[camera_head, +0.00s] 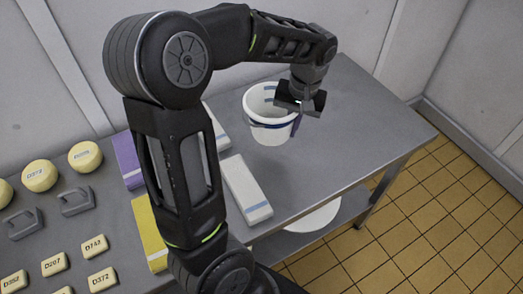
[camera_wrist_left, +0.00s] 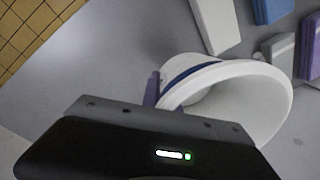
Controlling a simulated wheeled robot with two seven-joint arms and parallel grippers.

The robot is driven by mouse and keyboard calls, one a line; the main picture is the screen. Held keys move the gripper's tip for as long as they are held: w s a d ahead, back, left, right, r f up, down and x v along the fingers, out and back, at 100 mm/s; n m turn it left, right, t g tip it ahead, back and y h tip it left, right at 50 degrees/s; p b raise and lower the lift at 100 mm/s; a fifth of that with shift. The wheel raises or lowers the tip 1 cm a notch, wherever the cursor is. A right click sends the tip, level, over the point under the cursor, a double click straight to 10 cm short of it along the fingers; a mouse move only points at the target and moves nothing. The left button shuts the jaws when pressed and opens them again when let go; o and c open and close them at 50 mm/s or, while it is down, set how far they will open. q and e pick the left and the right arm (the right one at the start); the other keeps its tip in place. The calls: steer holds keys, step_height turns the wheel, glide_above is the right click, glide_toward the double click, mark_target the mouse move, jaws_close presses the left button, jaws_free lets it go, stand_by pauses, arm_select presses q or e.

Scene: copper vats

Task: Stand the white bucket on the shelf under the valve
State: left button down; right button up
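The white bucket (camera_head: 267,132) stands upright on the grey table, with a blue-purple band or handle around its upper part. My left gripper (camera_head: 298,108) is at the bucket's right rim, pointing down. In the left wrist view the bucket (camera_wrist_left: 245,105) shows its open mouth and blue band, partly covered by the dark gripper body. A purple piece (camera_wrist_left: 152,88) stands at its side there. The fingers are mostly hidden, so I cannot tell whether they grip the rim. My right gripper is not in view. I see no valve.
White boxes (camera_head: 246,190), a purple box (camera_head: 128,158) and a yellow box (camera_head: 149,232) lie left of the bucket. Several yellow labelled pieces (camera_head: 86,156) are at far left. A lower shelf (camera_head: 352,204) holds a white round thing (camera_head: 314,216). The table's right end is clear.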

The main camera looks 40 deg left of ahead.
arm_select(q)
glide_above(286, 159)
step_height(286, 159, down, 6)
steer(key=shift+w+d+r, duration=0.1)
steer(key=shift+w+d, duration=0.05)
steer(key=shift+f+p, duration=0.3)
steer(key=shift+f, duration=1.55)
steer(key=shift+f, duration=0.15)
steer(key=c, duration=1.6)
jaws_free()
steer(key=shift+c, duration=0.2)
step_height(286, 159, up, 12)
steer(key=d, duration=0.1)
steer(key=shift+w+d+b, duration=0.15)
steer(key=shift+w+b, duration=0.2)
steer(key=shift+b, duration=0.1)
steer(key=shift+o, duration=0.3)
